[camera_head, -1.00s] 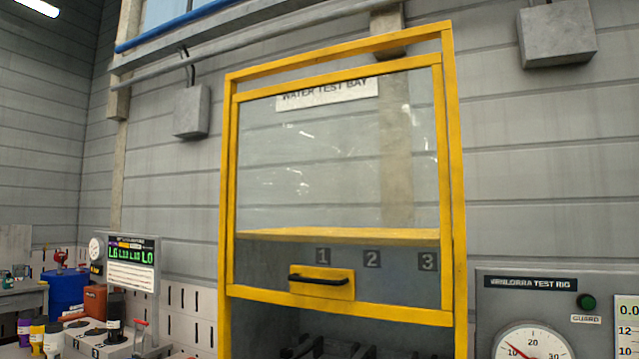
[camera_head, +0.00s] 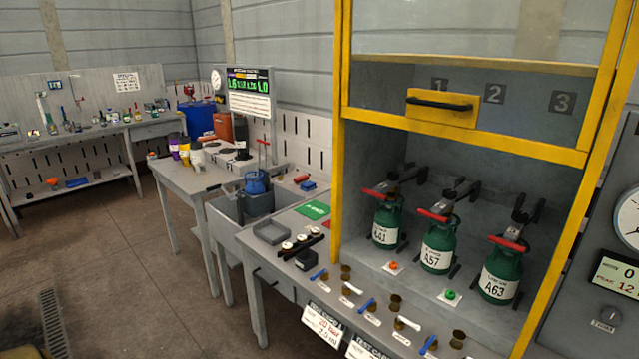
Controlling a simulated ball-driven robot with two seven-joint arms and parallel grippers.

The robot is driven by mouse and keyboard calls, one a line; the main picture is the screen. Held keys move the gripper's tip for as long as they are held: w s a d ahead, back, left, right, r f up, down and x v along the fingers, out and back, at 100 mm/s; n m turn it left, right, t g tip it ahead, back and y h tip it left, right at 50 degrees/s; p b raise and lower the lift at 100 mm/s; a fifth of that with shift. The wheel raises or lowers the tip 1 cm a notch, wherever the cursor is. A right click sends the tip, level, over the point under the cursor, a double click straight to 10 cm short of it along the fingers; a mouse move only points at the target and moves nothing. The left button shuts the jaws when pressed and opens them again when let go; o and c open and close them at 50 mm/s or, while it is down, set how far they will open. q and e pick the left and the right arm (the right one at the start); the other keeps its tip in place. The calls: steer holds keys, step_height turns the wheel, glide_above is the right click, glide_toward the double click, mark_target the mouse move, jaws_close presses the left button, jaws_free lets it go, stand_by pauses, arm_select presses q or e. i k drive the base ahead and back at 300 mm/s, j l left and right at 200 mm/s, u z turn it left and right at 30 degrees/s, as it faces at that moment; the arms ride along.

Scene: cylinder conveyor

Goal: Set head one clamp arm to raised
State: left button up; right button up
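Three green cylinders stand in the yellow-framed test bay (camera_head: 342,120): A41 (camera_head: 387,234) under number 1, A57 (camera_head: 436,258) under number 2, and A63 (camera_head: 497,287) under number 3. Over A41, the head one clamp arm is black (camera_head: 398,181) with a red handle end (camera_head: 374,193) low by the cylinder's top; I cannot tell whether it touches. The clamps over A57 (camera_head: 434,215) and A63 (camera_head: 507,244) look alike. The framed clear guard (camera_head: 480,38) is up, leaving the cylinders exposed below it. Neither gripper is in view.
The bench front holds small brass fittings and blue and white tools (camera_head: 366,306). An orange knob (camera_head: 393,265) and a green knob (camera_head: 450,295) sit before the cylinders. A sink (camera_head: 228,212) and further benches stand left.

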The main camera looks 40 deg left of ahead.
mark_target(378, 192)
steer(key=u, duration=0.85)
steer(key=i+j+u, duration=0.25)
steer(key=i+j, duration=0.25)
steer(key=i+j+u, duration=0.3)
steer(key=i+j, duration=0.25)
